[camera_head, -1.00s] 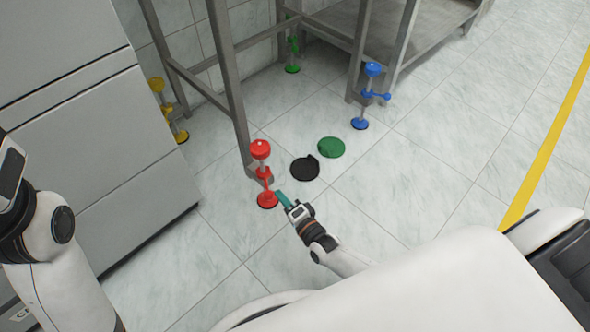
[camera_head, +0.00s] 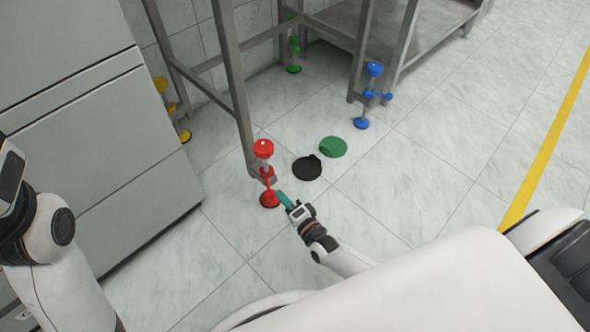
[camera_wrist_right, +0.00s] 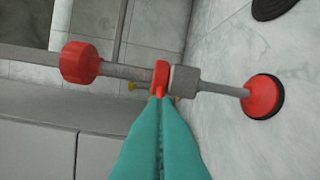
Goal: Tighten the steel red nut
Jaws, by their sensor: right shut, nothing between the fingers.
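The red levelling foot stands under the frame leg, with a red top knob (camera_head: 263,149), a red disc base (camera_head: 270,200) and a red lug (camera_head: 267,173) between them. In the right wrist view it lies sideways: the knob (camera_wrist_right: 80,62) at left, the red lug (camera_wrist_right: 160,77) beside a grey steel nut (camera_wrist_right: 185,80) in the middle, the base (camera_wrist_right: 263,97) at right. My right gripper (camera_head: 282,196) has teal fingers, shut and empty. Its fingertips (camera_wrist_right: 160,100) meet the lug's lower end in the wrist view; I cannot tell if they touch. My left gripper is out of view.
Blue (camera_head: 375,69), green (camera_head: 293,45) and yellow (camera_head: 160,84) feet stand at other frame legs (camera_head: 234,75). A black cap (camera_head: 307,168) and a green cap (camera_head: 333,147) lie on the floor. A grey cabinet (camera_head: 90,130) stands at left. Floor to the right is clear.

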